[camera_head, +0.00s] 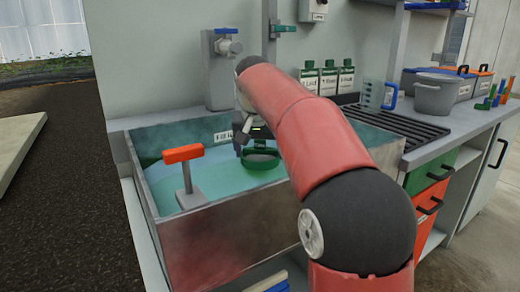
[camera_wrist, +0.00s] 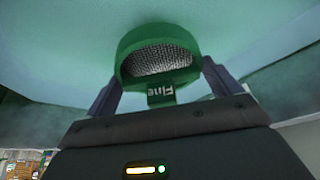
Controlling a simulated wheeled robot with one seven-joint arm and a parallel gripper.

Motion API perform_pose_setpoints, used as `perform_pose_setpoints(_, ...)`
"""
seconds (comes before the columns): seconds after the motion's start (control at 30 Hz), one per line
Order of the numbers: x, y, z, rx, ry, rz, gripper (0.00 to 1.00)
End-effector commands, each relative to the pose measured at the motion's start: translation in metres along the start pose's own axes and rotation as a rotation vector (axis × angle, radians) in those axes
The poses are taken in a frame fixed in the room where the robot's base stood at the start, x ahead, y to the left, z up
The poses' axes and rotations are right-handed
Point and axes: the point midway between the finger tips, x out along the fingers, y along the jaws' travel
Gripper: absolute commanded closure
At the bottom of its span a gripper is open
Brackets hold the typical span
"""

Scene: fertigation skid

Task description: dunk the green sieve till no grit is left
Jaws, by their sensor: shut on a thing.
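The green sieve (camera_head: 261,158) is held by my gripper (camera_head: 243,140) over the water in the grey sink basin (camera_head: 225,228). In the wrist view the sieve (camera_wrist: 158,45) shows its round green rim, a grey mesh and a tab marked "Fine". The fingers of my gripper (camera_wrist: 160,88) stand on either side of the sieve's tab side. The mesh looks plain grey, and I cannot make out any grit on it. I cannot tell whether the sieve's underside touches the water.
A post with an orange handle (camera_head: 183,154) stands at the basin's front left. Green-and-white bottles (camera_head: 328,78), a clear jug (camera_head: 374,94) and a grey pot (camera_head: 438,93) stand to the right, beyond a black drain rack (camera_head: 400,124).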

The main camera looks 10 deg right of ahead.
Motion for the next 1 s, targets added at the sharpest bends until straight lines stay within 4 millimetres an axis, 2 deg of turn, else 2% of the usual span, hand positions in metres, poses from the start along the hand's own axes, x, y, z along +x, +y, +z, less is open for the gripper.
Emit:
perform_pose_setpoints(0.1,-0.013,0.000,-0.005,0.000,0.000,0.000,0.33)
perform_pose_setpoints(1.0,-0.075,0.000,-0.032,0.000,0.003,-0.001,0.33)
